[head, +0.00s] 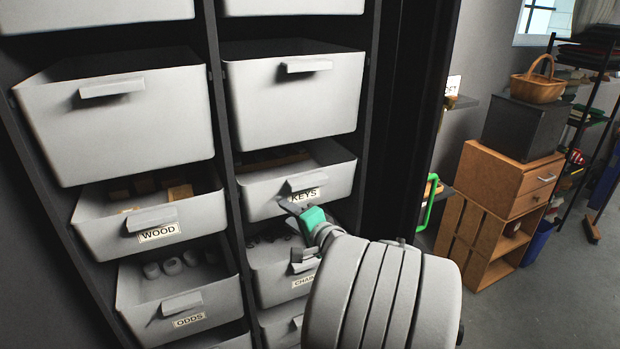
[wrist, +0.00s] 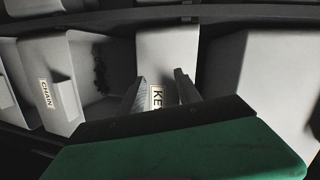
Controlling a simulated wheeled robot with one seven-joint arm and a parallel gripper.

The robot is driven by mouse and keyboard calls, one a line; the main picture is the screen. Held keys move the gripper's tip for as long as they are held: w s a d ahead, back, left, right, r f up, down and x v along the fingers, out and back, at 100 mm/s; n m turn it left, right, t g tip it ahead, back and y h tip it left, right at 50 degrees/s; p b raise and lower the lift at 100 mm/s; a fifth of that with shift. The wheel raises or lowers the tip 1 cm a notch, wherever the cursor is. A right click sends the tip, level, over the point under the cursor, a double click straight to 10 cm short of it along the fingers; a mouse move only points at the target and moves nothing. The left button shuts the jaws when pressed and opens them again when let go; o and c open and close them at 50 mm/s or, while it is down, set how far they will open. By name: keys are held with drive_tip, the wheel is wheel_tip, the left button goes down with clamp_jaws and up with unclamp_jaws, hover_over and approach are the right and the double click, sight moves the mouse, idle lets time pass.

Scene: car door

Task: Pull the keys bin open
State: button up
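The keys bin (head: 262,197) is a light grey bin in the right column of the rack, with a pull handle (head: 307,182) above its KEYS label. I see nothing held. The keys bin front (wrist: 167,55) lies ahead of the fingers. Whether a finger touches the bin, I cannot tell.
The chain bin (head: 268,277) is directly below, partly hidden by my arm. The wood bin (head: 115,225) and odds bin (head: 150,300) are in the left column. A dark rack post (head: 398,120) stands to the right. Further right are wooden crates (head: 490,225) and open floor.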

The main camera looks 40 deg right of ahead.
sight(311, 185)
drive_tip(key=s+d+r+m+t+h, duration=0.2)
drive_tip(key=s+d+r+m+h, duration=0.15)
drive_tip(key=d, duration=0.35)
drive_tip(key=shift+m+y, duration=0.25)
drive_tip(key=shift+m, duration=0.1)
drive_tip(key=p+x, duration=0.2)
drive_tip(key=x, duration=0.5)
drive_tip(key=shift+w+d+p, duration=0.1)
drive_tip(key=shift+d+p, duration=0.1)
drive_tip(key=shift+p, duration=0.1)
drive_tip(key=shift+c, duration=0.6)
clamp_jaws()
drive_tip(key=shift+f, duration=0.1)
